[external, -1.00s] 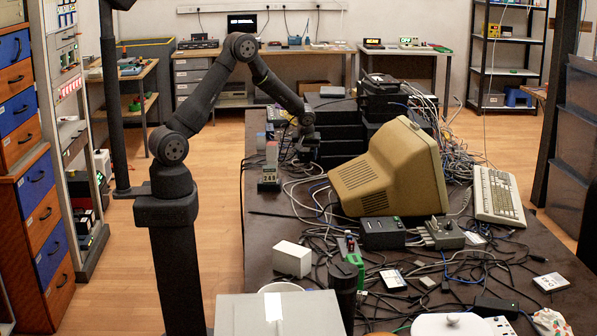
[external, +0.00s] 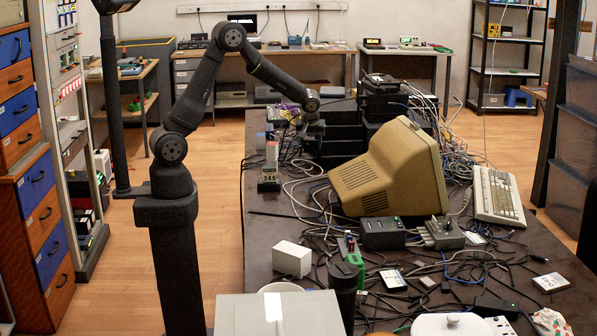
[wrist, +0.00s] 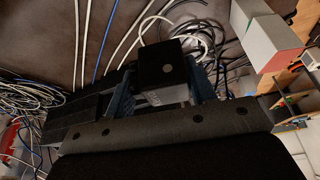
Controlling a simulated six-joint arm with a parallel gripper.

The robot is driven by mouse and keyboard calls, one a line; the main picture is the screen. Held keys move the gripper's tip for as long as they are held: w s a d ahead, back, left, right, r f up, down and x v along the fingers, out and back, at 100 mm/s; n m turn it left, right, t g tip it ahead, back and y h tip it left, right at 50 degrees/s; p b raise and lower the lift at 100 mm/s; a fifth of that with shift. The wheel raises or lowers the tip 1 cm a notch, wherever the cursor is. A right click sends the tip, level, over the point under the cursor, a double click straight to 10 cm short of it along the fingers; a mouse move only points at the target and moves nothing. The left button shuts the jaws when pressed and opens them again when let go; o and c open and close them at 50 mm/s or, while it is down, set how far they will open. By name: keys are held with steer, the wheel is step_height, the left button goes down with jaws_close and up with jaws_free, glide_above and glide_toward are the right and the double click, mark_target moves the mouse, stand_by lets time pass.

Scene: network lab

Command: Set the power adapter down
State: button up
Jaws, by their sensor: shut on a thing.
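The power adapter (wrist: 161,64) is a small black block with a paler grey side, seen in the wrist view. My gripper (wrist: 163,88) is shut on it, with one finger on each side. In the external view my gripper (external: 312,128) is in front of the stacked black boxes at the far left part of the table. The adapter is too dark and small there to make out. In the wrist view, tabletop and cables show beyond it, and it seems to be held above them.
Stacked black boxes (external: 340,135) stand right beside my gripper. Loose cables (external: 300,190) cover the tabletop nearby. A small upright block (external: 270,155) stands to the left, and a beige monitor (external: 390,170) to the right. A strip of table (external: 262,225) at the left is fairly clear.

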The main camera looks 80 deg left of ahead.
mark_target(312, 138)
steer(key=v, duration=0.3)
steer(key=shift+w+a+r, duration=0.15)
steer(key=shift+w+a, duration=0.05)
steer(key=shift+a, duration=0.05)
steer(key=s+d+m+t+h, duration=0.15)
steer(key=d+m, duration=0.25)
steer(key=d, duration=1.3)
steer(key=s+d+m+t, duration=0.1)
steer(key=s+d+m, duration=0.15)
steer(key=d, duration=1.55)
steer(key=s+d+m+t+h, duration=0.1)
steer(key=s+d+m+h, duration=0.2)
steer(key=s+d+m, duration=1.3)
steer(key=w+f+n, duration=0.1)
steer(key=f+n, duration=0.1)
steer(key=f, duration=0.2)
steer(key=w+f+n, duration=0.1)
steer(key=f+n, duration=0.1)
steer(key=f, duration=0.2)
steer(key=f+n, duration=0.2)
steer(key=f, duration=0.2)
steer(key=shift+w+d+f+n, duration=0.15)
steer(key=shift+w+d+n, duration=0.2)
steer(key=shift+w, duration=0.05)
steer(key=shift+f, duration=2)
